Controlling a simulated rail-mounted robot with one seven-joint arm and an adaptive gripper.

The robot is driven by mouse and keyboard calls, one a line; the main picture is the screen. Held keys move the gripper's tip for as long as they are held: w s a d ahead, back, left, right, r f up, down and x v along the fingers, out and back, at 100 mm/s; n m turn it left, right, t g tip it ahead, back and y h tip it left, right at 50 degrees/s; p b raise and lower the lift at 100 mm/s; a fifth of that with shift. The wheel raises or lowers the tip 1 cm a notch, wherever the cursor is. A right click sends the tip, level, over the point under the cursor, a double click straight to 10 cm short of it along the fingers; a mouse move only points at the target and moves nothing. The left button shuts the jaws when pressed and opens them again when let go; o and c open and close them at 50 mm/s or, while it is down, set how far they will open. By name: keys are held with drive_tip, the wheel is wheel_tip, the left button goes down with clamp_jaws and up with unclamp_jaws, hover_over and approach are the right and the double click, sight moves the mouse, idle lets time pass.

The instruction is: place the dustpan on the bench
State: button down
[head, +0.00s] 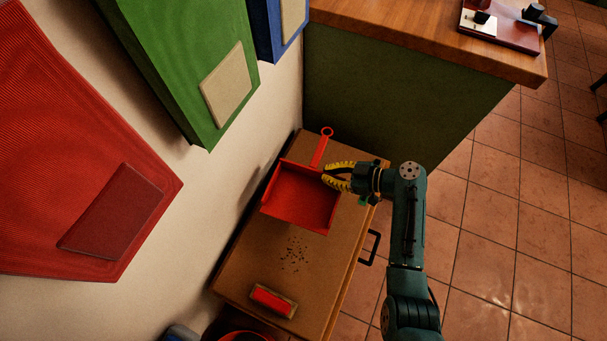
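The red dustpan (301,197) is over the far part of the wooden bench (238,268) and looks to lie on it. Its handle with a ring end points away toward the green counter side. My gripper (325,174) is at the dustpan's right edge, near the base of the handle. Its two yellow-and-black fingers are spread apart, with their tips at or just over the pan's rim. I cannot tell whether they touch it.
Dark crumbs (294,254) and a red-topped brush or block (272,300) lie on the bench's near part. A counter (420,40) with a wooden top stands behind. Red (70,130) and green (190,60) wall pieces hang left. Tiled floor (500,230) is open at right.

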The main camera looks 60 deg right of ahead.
drive_tip(key=shift+m+h, duration=0.3)
drive_tip(key=shift+h, duration=0.1)
drive_tip(key=d+f+b, duration=0.1)
drive_tip(key=f+b, duration=0.1)
drive_tip(key=f, duration=0.1)
drive_tip(key=s+f+b, duration=0.1)
drive_tip(key=f+b, duration=0.1)
drive_tip(key=f, duration=0.1)
drive_tip(key=d+f+b, duration=0.1)
drive_tip(key=f+b, duration=0.1)
drive_tip(key=f, duration=0.1)
drive_tip(key=shift+s+d+f, duration=0.2)
drive_tip(key=shift+s+d, duration=0.05)
drive_tip(key=shift+d, duration=0.05)
drive_tip(key=shift+r, duration=0.15)
drive_tip(key=c, duration=1.2)
unclamp_jaws()
drive_tip(key=shift+c, duration=0.2)
drive_tip(key=p+v, duration=0.4)
drive_tip(key=v, duration=0.8)
